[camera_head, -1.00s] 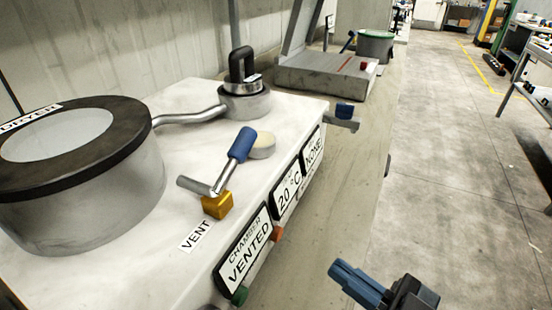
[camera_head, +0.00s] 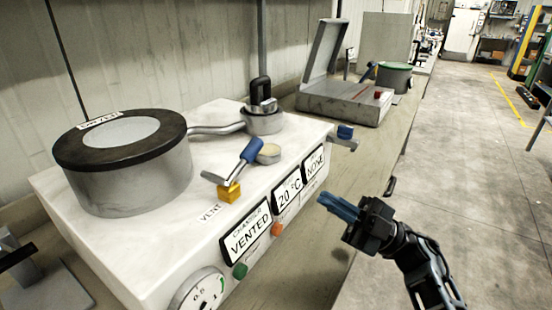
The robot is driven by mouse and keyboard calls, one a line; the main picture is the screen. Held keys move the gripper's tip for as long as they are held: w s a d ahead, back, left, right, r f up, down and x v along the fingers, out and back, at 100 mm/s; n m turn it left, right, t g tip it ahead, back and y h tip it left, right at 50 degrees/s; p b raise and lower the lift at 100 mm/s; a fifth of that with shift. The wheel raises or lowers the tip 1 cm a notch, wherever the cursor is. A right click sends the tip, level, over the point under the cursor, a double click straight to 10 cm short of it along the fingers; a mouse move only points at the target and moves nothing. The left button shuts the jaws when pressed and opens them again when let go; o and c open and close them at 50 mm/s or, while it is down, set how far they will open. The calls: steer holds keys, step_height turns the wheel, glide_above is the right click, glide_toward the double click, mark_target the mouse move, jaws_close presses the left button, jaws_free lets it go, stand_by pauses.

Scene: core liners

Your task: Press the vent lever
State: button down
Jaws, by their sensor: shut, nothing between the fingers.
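The vent lever (camera_head: 251,152) has a blue grip on a metal rod. It rises at a slant to the upper right from a yellow block (camera_head: 229,191) on the white dryer housing (camera_head: 130,247), beside a VENT label (camera_head: 210,212). A display (camera_head: 247,234) on the front reads CHAMBER VENTED. My gripper (camera_head: 322,199) has blue fingers that are shut and empty. It is in front of the housing, to the right of and lower in the picture than the lever, apart from it.
The round dryer chamber (camera_head: 120,185) with a dark lid ring stands left of the lever. A pale round knob (camera_head: 269,154) sits close by the grip. A gauge (camera_head: 200,290) and green and orange buttons are on the front. A grey open-lidded box (camera_head: 340,104) stands behind.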

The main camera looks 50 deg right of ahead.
steer(key=d, duration=0.1)
steer(key=d+n+g, duration=0.1)
steer(key=d, duration=0.1)
steer(key=d+g+y, duration=0.1)
steer(key=d, duration=0.1)
steer(key=shift+w+d+r+n, duration=0.1)
steer(key=shift+w+r+n, duration=0.15)
steer(key=shift+n, duration=0.15)
steer(key=p, duration=0.4)
glide_toward(245, 160)
steer(key=w+r, duration=0.1)
steer(key=w+d+r, duration=0.1)
steer(key=w+r, duration=0.1)
steer(key=w, duration=0.1)
steer(key=shift+d, duration=0.35)
steer(key=shift+w+a+r, duration=0.15)
steer(key=shift+w+a, duration=0.15)
steer(key=shift+w, duration=0.25)
